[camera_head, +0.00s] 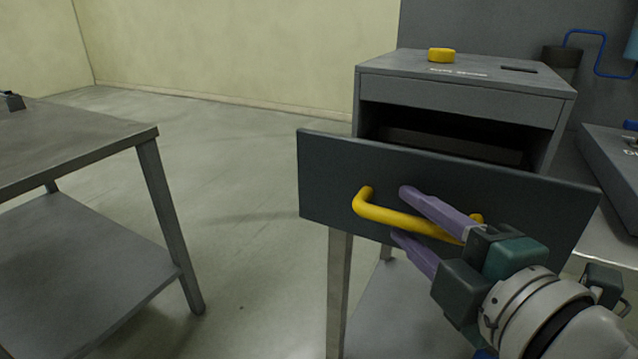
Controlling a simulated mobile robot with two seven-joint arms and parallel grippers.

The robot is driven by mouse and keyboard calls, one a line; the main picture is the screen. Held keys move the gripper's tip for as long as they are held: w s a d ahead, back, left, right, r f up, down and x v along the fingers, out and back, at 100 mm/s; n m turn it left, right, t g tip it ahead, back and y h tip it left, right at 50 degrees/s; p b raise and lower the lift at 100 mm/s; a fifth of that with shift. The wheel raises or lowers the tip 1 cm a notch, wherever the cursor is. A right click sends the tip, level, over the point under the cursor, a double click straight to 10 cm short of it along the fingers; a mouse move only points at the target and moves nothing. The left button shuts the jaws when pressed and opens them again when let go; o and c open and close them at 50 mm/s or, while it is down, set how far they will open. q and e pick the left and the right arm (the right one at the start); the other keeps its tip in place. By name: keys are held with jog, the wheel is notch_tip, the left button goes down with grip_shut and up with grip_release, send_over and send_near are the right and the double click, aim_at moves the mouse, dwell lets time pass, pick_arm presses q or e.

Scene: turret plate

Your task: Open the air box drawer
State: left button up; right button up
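The air box (460,90) is a grey cabinet on legs at the right of the head view. Its drawer (325,180) is pulled well out, its dark front panel standing clear of the cabinet opening. A yellow bar handle (375,210) runs across the drawer front. My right gripper (400,214) comes in from the lower right, with one purple finger above the handle and one below. It looks shut on the handle, and the fingers hide part of the bar's right half. My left gripper is not in view.
A grey table (75,145) with a lower shelf stands at the left. A yellow knob (441,55) sits on top of the air box. A grey device (612,165) and blue tubing (600,50) are at the right edge. The floor (240,190) between table and drawer is clear.

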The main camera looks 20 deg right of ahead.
jog(key=s+r+b, duration=0.1)
jog(key=s+b, duration=0.1)
jog(key=s, duration=0.7)
jog(key=shift+s+a+r, duration=0.25)
jog(key=shift+s+a, duration=0.1)
jog(key=shift+s, duration=0.05)
